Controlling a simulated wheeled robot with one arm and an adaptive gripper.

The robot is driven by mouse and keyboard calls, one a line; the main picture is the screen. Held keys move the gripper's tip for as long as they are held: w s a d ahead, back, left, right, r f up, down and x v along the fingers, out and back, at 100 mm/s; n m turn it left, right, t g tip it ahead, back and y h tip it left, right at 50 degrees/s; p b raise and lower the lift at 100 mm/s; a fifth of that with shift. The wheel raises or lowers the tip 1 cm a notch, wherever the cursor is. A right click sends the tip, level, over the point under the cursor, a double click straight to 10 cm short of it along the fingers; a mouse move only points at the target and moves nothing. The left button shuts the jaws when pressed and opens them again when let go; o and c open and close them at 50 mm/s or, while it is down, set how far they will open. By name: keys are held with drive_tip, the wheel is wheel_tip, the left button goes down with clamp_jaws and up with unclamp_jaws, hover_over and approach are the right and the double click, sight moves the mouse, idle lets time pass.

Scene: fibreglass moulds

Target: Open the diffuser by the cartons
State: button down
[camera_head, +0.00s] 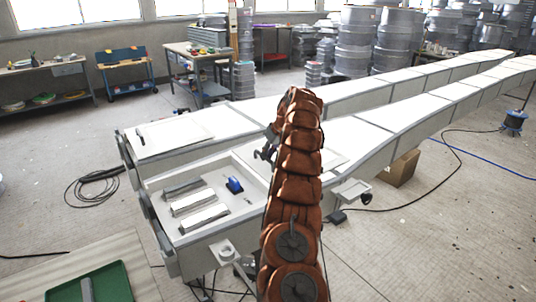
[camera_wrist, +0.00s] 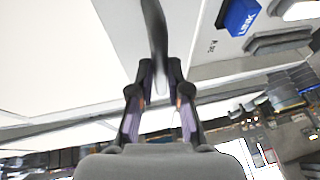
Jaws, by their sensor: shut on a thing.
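My gripper (camera_wrist: 160,70) is shut on a slim grey curved bar (camera_wrist: 155,28) that runs up between its fingertips in the wrist view. In the head view my gripper (camera_head: 265,153) shows only partly, beside my brown-covered arm, over the long white mould bench. I cannot tell from these views what the bar belongs to, and no part is clearly recognisable as the diffuser. A brown carton (camera_head: 400,169) stands on the floor to the right of the bench.
The white bench's recessed tray holds a blue tool (camera_head: 234,185), also in the wrist view (camera_wrist: 238,16), and several grey and white bars (camera_head: 199,201). A green tray (camera_head: 92,286) lies at lower left. Black hose (camera_head: 92,183) coils on the floor.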

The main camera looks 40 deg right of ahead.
drive_tip(key=c, duration=1.1)
unclamp_jaws()
drive_tip(key=shift+c, duration=0.2)
drive_tip(key=v, duration=0.7)
drive_tip(key=shift+r, duration=0.2)
